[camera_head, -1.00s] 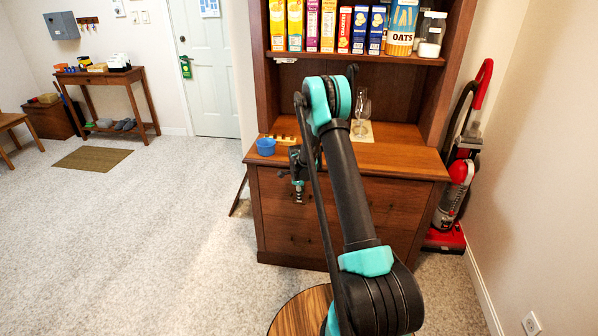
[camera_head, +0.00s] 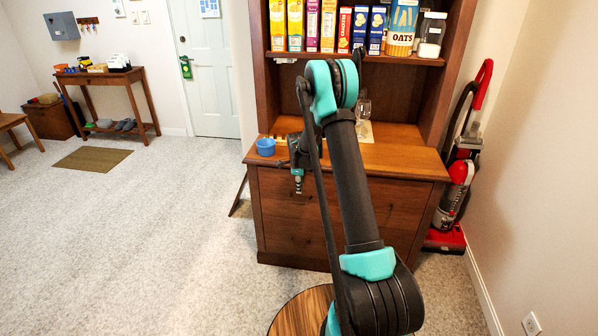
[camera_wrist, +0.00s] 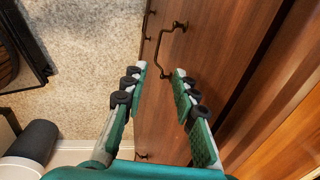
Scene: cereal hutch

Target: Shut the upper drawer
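The upper drawer's brown wooden front (camera_wrist: 215,45) runs across the wrist view, with a bronze bail handle (camera_wrist: 170,45) on it. In the head view the hutch's drawer front (camera_head: 285,210) sits below the countertop; how far the upper drawer stands out cannot be told. The handle lies just beyond the fingertips; contact cannot be made out. In the head view my gripper (camera_head: 297,185) points down in front of the hutch's left side, partly hidden by my arm.
A blue bowl (camera_head: 265,147) stands on the countertop's left end. Glassware (camera_head: 363,108) stands behind my arm, and cereal boxes (camera_head: 328,25) line the shelf above. A red vacuum cleaner (camera_head: 455,195) stands right of the hutch. The carpet (camera_head: 150,240) to the left is clear.

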